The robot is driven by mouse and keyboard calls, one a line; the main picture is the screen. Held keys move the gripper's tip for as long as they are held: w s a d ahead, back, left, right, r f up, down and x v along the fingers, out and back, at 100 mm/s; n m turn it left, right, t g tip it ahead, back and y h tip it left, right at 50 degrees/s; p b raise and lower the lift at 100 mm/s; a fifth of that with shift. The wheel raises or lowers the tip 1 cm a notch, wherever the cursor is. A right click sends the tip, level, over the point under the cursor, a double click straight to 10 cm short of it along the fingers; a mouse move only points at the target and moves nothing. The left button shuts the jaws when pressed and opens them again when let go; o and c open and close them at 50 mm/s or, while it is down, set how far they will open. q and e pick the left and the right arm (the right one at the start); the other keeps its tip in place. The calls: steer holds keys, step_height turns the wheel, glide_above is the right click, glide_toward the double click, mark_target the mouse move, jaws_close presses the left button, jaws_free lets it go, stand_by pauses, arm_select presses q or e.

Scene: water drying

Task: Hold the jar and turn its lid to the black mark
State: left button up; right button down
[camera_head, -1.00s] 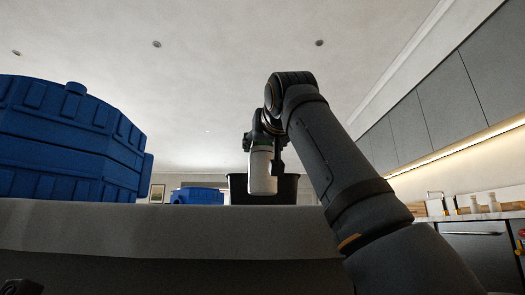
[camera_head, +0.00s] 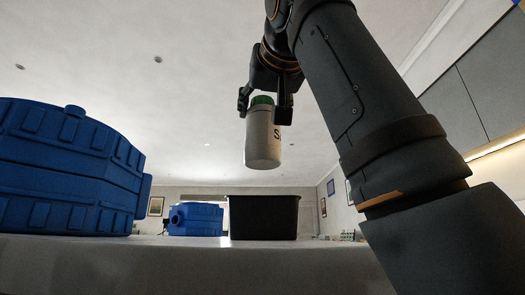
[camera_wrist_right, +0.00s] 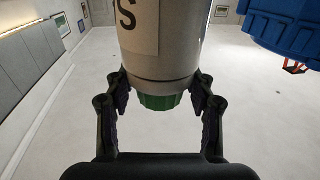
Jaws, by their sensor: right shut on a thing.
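The jar (camera_head: 263,140) is a pale grey cylinder with a green lid (camera_head: 262,99) on top and a black letter S on its side. My right gripper (camera_head: 263,112) reaches down from above and is shut on the jar near its lid end, one finger on each side. The jar hangs nearly upright in the air, above the level of the table. In the right wrist view the jar (camera_wrist_right: 162,40) and its green lid (camera_wrist_right: 160,102) show between the fingers. No black mark on the lid can be made out. My left gripper is not in view.
A large blue ribbed container (camera_head: 65,175) stands on the table (camera_head: 200,262) at the left. A smaller blue container (camera_head: 195,220) and a black bin (camera_head: 264,217) stand farther back, the bin below the jar in the picture. The air around the jar is clear.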

steer(key=w+f+b, duration=0.4)
steer(key=w+f, duration=0.8)
steer(key=w, duration=0.2)
stand_by(1.0)
steer(key=shift+f+b, duration=0.3)
steer(key=shift+f, duration=0.25)
stand_by(0.6)
stand_by(0.4)
steer(key=shift+c, duration=2)
jaws_free()
steer(key=shift+s, duration=0.1)
